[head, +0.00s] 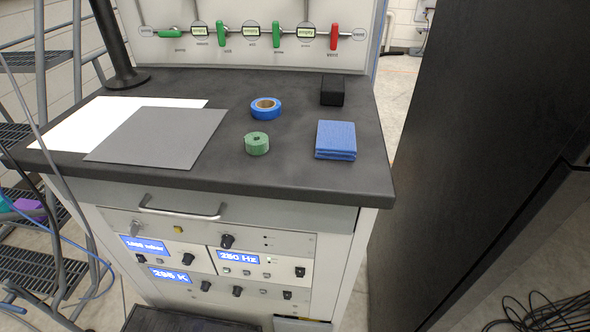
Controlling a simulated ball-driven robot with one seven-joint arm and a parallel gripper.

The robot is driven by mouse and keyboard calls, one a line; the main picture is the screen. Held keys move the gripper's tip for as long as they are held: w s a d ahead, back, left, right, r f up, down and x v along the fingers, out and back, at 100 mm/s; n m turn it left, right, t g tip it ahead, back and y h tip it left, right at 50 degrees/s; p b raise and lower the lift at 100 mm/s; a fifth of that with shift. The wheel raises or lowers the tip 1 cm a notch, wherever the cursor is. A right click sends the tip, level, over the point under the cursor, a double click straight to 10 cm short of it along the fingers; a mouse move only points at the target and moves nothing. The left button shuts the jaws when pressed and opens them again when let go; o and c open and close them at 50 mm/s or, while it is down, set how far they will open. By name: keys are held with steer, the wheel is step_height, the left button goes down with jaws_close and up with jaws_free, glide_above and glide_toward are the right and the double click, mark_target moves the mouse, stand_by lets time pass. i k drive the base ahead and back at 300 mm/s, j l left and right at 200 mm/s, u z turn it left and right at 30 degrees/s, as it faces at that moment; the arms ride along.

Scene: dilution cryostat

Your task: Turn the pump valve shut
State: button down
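A pale valve panel (375,42) stands at the back of the bench, with pipes and several small round fittings on it. One green handle (169,34) at the left lies level. Two green handles, one left of centre (221,34) and one near the middle (276,34), point up and down. A red handle (334,37) at the right also points up and down. Small displays between the handles seem to read "empty". The labels under the handles are too small to read, so I cannot tell which one is the pump valve. My gripper is not in view.
The dark bench top (285,183) holds a grey mat (158,136), white sheet (85,122), blue tape roll (265,108), green roll (257,143), blue cloth (335,140), black block (332,91) and black post (118,45). A tall black cabinet (470,150) stands right; cables (545,312) lie on the floor.

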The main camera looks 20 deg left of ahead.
mark_target(172, 33)
steer(key=u, duration=1.05)
